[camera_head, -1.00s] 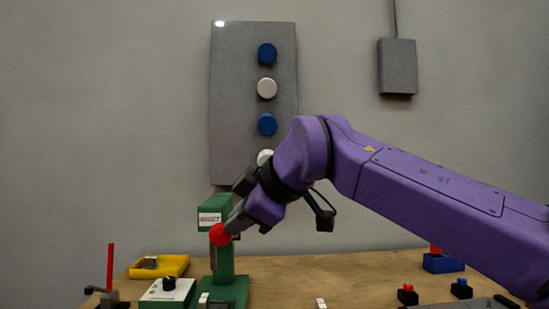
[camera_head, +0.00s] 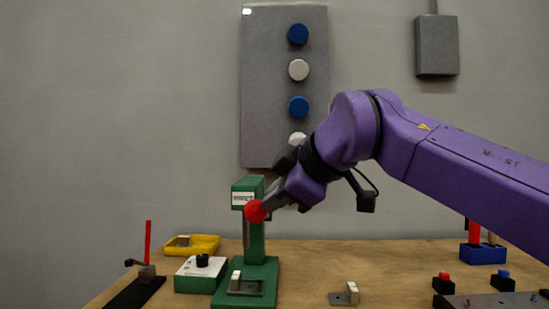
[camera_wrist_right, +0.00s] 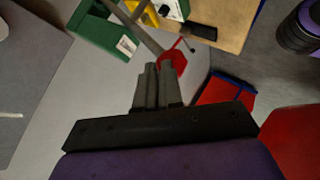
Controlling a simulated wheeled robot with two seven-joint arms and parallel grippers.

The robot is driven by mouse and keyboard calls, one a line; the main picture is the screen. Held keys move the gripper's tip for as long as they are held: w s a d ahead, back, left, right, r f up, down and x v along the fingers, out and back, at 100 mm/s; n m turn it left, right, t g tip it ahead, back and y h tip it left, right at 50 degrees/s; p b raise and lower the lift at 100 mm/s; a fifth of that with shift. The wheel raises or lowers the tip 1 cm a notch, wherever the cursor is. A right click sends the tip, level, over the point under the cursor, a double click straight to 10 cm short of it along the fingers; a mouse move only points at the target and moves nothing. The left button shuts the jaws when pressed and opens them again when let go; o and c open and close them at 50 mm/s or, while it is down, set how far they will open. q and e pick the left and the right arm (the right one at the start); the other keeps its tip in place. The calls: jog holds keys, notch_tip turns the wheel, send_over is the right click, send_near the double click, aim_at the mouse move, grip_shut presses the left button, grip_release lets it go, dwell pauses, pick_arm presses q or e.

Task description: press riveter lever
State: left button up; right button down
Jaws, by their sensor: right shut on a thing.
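The green riveter (camera_head: 256,240) stands on the wooden table, left of centre in the head view. The red knob (camera_head: 255,210) of its lever is in front of its upper part, just under the white label. My right gripper (camera_head: 268,204) reaches it from the upper right and is shut on the knob. In the right wrist view, the two grey fingers (camera_wrist_right: 159,72) are close together at the red knob (camera_wrist_right: 174,56), with the grey lever bar (camera_wrist_right: 136,25) running up from it. The fingers hide part of the knob. My left gripper is not in view.
A white-topped green box with a black dial (camera_head: 201,274), a yellow tray (camera_head: 196,245) and a red upright lever (camera_head: 148,243) stand left of the riveter. A small metal bracket (camera_head: 345,296) lies right of it. Button boxes (camera_head: 502,281) are at right. The table's middle is mostly bare.

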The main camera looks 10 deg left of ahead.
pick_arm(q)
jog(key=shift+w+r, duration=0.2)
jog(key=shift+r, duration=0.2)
pick_arm(e)
jog(key=w+r+v, duration=0.1)
jog(key=w+v, duration=0.1)
jog(key=v, duration=0.9)
jog(key=shift+d+r, duration=0.25)
jog(key=shift+r, duration=0.05)
jog(key=shift+w, duration=0.15)
